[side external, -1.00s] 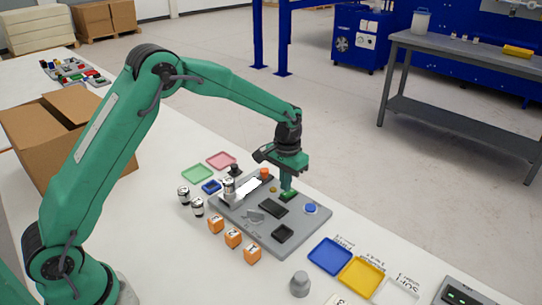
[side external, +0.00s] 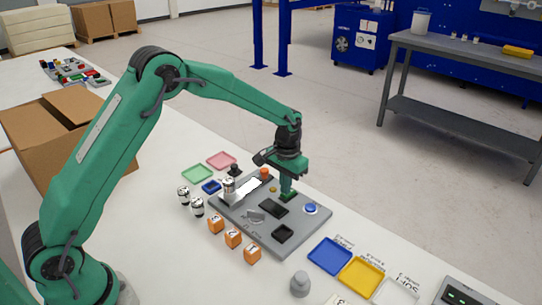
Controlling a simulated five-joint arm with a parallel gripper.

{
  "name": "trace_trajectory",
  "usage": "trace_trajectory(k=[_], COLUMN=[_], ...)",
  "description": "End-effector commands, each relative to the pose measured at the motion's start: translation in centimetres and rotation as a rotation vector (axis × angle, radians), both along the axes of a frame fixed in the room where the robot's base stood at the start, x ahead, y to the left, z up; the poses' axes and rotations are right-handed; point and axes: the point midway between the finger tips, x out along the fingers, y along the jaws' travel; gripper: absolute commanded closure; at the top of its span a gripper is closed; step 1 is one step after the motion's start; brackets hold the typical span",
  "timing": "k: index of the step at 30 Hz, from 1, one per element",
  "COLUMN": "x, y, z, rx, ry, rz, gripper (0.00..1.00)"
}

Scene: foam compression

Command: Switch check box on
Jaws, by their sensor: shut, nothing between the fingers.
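A grey panel (side external: 300,232) lies on the white table and carries several controls.
Orange numbered cubes (side external: 233,239) stand in front. Blue (side external: 330,256) and yellow (side external: 362,276) trays lie to the right.

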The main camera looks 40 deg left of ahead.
Motion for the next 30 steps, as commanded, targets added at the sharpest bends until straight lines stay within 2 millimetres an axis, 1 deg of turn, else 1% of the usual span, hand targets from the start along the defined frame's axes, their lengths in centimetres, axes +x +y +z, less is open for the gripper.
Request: trace_trajectory(k=[25,30], x=[0.00,0.01], y=[0.00,0.00], z=[-0.94,-0.81], rx=[0.000,0.000], ry=[-0.001,-0.001], rz=[0.000,0.000], gripper=[1.00,1.00])
